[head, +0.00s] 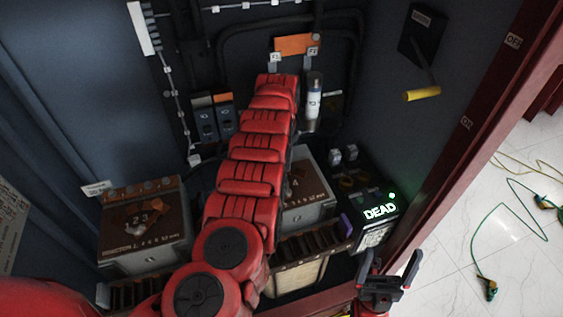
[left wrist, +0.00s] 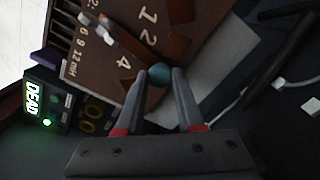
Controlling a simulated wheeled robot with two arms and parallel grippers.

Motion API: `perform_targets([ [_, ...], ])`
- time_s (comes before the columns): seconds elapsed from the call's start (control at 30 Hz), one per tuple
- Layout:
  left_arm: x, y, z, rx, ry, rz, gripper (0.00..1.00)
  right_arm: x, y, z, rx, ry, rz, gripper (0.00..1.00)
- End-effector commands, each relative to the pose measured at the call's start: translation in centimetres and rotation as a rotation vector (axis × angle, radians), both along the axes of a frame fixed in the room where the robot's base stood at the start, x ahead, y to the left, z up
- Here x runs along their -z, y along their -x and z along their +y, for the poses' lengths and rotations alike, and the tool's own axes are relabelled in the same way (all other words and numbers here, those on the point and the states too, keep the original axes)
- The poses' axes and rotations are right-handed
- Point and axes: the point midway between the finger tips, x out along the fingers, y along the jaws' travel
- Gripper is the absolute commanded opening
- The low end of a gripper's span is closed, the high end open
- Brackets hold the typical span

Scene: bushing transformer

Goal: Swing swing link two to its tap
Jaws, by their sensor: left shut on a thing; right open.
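In the left wrist view my left gripper (left wrist: 168,73) is shut on a round teal knob (left wrist: 160,74). A copper-coloured bar (left wrist: 122,38) runs from the upper left toward this knob and looks like the swing link. They are over the brown top plate (left wrist: 100,68) with white tap numbers and "mH". In the head view the matching right-hand box (head: 306,205) is partly hidden behind my red left arm (head: 250,175), and so is my left gripper. My right gripper (head: 385,283) is open and empty at the bottom right.
A lit "DEAD" display (head: 379,211) is right of the right-hand box. A red frame edge (head: 465,125) borders the cabinet.

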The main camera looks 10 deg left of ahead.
Motion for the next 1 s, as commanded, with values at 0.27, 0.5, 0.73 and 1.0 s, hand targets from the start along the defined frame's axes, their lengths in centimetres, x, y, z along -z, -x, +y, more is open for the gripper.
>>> perform_targets([
  [0.27,-0.05,-0.4,-0.85,0.105,0.001,-0.005,0.0,0.61,0.0,0.0,0.0,0.0,0.0,0.9],
  [0.5,-0.12,-0.43,-1.14,0.134,0.001,-0.005,0.0,0.67,0.0,0.0,0.0,0.0,0.0,0.9],
  [0.73,-0.13,-0.43,-1.14,0.135,0.001,-0.005,0.0,0.67,0.01,0.0,0.0,0.0,0.0,0.9],
  [1.0,-0.09,-0.38,-1.13,0.134,0.001,-0.003,0.66,0.67,0.0,0.0,0.0,0.0,0.0,0.9],
])
